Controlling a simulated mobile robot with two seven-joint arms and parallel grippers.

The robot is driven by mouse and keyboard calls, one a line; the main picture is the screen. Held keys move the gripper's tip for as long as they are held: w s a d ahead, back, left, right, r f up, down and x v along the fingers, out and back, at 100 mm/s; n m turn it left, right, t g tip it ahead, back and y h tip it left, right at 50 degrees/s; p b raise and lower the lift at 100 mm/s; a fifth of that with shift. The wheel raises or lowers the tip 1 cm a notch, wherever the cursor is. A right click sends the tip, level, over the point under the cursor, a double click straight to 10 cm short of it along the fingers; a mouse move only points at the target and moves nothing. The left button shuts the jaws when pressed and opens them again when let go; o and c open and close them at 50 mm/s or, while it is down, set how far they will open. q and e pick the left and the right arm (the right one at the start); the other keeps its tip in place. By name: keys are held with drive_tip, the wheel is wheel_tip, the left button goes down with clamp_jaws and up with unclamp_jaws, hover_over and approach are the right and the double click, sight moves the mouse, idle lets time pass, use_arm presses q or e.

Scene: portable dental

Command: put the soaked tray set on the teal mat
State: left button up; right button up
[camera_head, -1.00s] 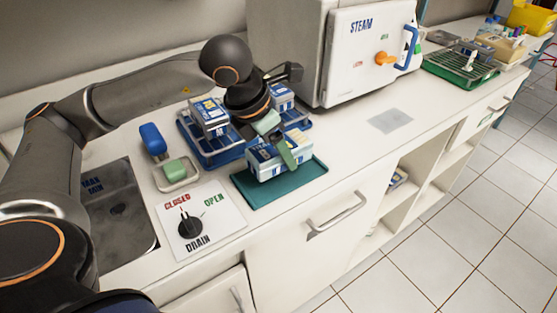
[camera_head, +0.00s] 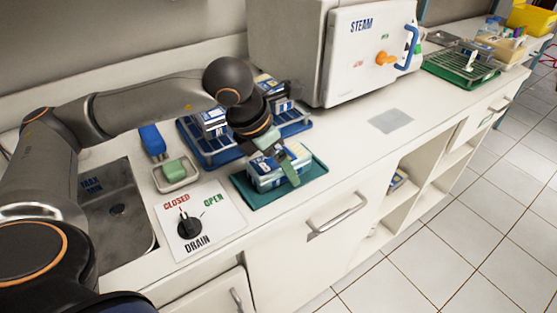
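A blue-and-white tray set (camera_head: 266,181) is at the teal mat (camera_head: 313,172), over its middle, and appears to rest on it. My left gripper (camera_head: 281,158) is above this set, with one green finger across its near side; it looks shut on the set. The far finger's contact is partly hidden by the gripper. Other blue-and-white sets stand in the blue rack (camera_head: 199,155) behind, one at its left (camera_head: 212,122) and one partly hidden behind my wrist. My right gripper is not in view.
A sink (camera_head: 118,215) lies left, with a drain knob panel (camera_head: 217,222) beside it. A soap dish (camera_head: 176,184) and blue brush (camera_head: 152,139) stand near the rack. The white steam unit (camera_head: 360,60) stands behind right. Counter right of the mat is mostly clear.

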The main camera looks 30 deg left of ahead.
use_arm(q)
drive_tip(key=shift+r, duration=0.15)
drive_tip(key=shift+s+r, duration=0.1)
drive_tip(key=shift+r, duration=0.25)
drive_tip(key=p+v, duration=0.2)
drive_tip(key=v, duration=0.8)
drive_tip(key=shift+s+r, duration=0.1)
drive_tip(key=shift+r, duration=0.2)
drive_tip(key=shift+s+a+r, duration=0.15)
drive_tip(key=shift+r, duration=0.1)
